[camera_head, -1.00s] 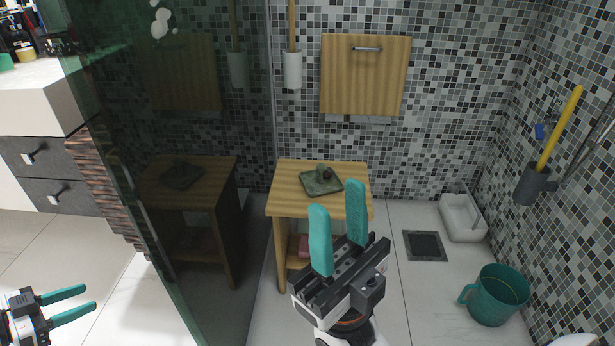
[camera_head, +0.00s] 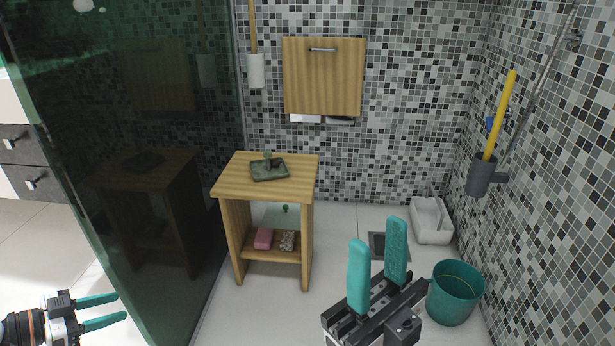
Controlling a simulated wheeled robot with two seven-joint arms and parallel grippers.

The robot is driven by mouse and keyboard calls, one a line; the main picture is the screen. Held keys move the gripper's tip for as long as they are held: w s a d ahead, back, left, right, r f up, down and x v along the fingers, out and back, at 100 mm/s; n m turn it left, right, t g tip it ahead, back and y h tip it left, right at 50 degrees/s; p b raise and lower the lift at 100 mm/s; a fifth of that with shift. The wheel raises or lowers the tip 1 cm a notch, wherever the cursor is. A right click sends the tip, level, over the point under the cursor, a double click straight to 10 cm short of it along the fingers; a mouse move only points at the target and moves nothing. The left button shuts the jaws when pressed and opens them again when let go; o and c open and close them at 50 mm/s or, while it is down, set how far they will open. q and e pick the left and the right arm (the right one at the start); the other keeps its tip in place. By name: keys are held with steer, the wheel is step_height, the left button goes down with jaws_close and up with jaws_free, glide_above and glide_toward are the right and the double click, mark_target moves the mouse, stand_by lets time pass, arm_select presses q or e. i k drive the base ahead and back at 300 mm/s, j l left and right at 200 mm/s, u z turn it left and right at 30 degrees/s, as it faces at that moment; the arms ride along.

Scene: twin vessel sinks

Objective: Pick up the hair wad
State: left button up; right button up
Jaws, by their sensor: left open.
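I cannot make out the hair wad for certain. The dark floor drain (camera_head: 377,245) is partly hidden behind my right gripper, and no separate wad shows on it. My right gripper (camera_head: 378,232) has its teal fingers apart with nothing between them, in front of the drain in the picture. My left gripper (camera_head: 121,306) is open and empty at the lower left, in front of the glass panel.
A wooden stand (camera_head: 232,180) holds a dark green dish (camera_head: 270,173) on top and a pink item (camera_head: 263,239) on its shelf. A teal bucket (camera_head: 455,295) stands right of my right gripper. A dark glass panel (camera_head: 150,90) is at left. White floor lies between.

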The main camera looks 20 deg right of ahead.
mark_target(275, 163)
steer(key=i+l+z, duration=0.1)
steer(key=l, duration=0.2)
steer(key=i+l, duration=0.1)
steer(key=l, duration=0.15)
steer(key=i+l+z, duration=0.15)
steer(key=l, duration=0.15)
steer(key=i+l, duration=0.25)
steer(key=i, duration=0.2)
steer(key=i+l+u, duration=0.1)
steer(key=i+l, duration=0.15)
steer(key=i, duration=0.2)
